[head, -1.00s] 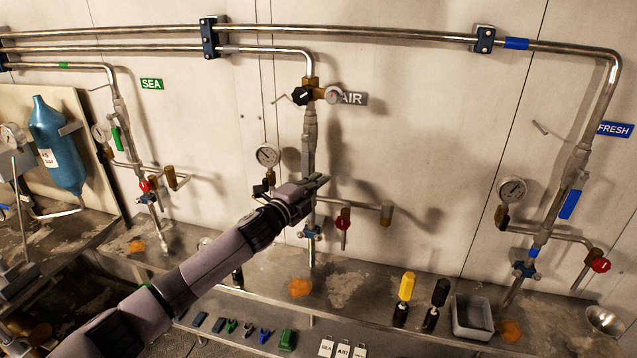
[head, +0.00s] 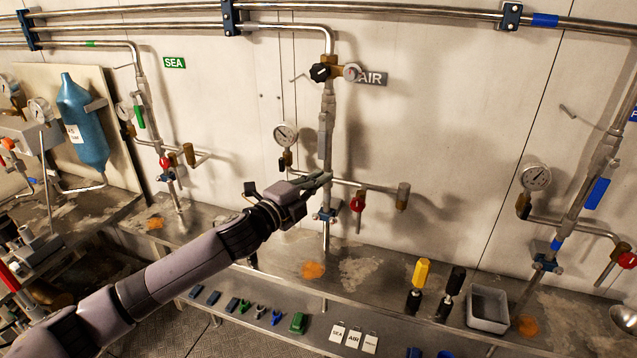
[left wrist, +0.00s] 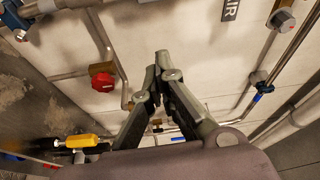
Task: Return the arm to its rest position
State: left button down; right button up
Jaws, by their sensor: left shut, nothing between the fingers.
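My left arm comes in from the lower left in the head view. Its left gripper (head: 318,181) is shut and empty, in front of the AIR pipe stand (head: 326,130). In the head view the fingertips overlap the stand's lower part; I cannot tell whether they touch it. In the left wrist view the two fingers of the left gripper (left wrist: 163,62) meet at their tips with nothing between them. A red valve knob (left wrist: 103,82) shows to the left of the fingers there. My right gripper is not in view.
The SEA stand (head: 150,110) and blue bottle (head: 82,125) are at left, the FRESH stand (head: 590,175) at right. Yellow (head: 421,272) and black (head: 456,280) handled tools and a grey tray (head: 489,309) stand on the bench. Clips and tags lie on the lower shelf (head: 270,300).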

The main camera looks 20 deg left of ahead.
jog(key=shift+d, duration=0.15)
